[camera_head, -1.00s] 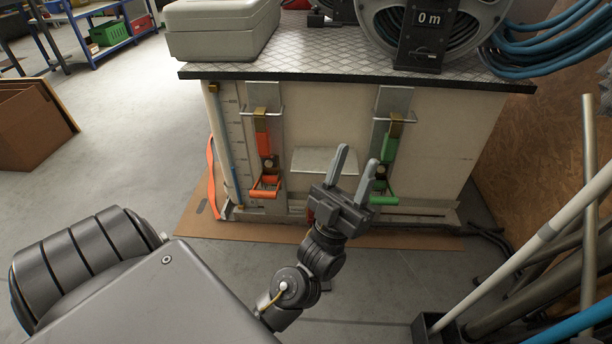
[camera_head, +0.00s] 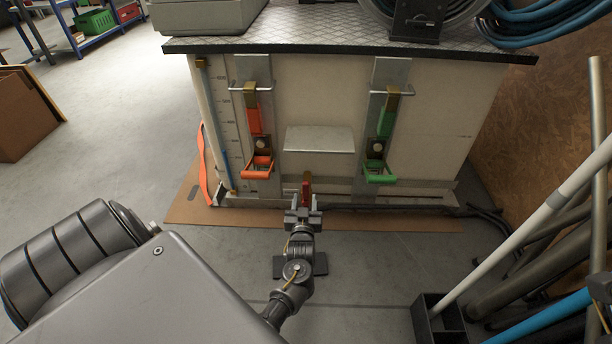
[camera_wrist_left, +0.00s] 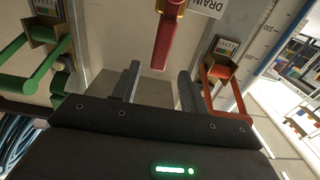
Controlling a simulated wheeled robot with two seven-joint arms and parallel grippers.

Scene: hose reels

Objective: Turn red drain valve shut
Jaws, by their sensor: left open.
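The red drain valve handle (camera_head: 306,188) sits low at the middle of the tank's front, between the orange and green latches. In the left wrist view the red handle (camera_wrist_left: 165,42) hangs from a brass fitting beside a DRAIN label (camera_wrist_left: 207,5). My left gripper (camera_head: 303,205) is open in front of the handle. In the left wrist view its two fingers (camera_wrist_left: 158,82) stand apart, with the handle's end between and beyond their tips. I cannot tell whether they touch it.
An orange latch (camera_head: 257,163) is left of the valve and a green latch (camera_head: 380,170) right of it. A small plate (camera_head: 319,139) is above. Pipes stand in a black holder (camera_head: 437,322) at lower right.

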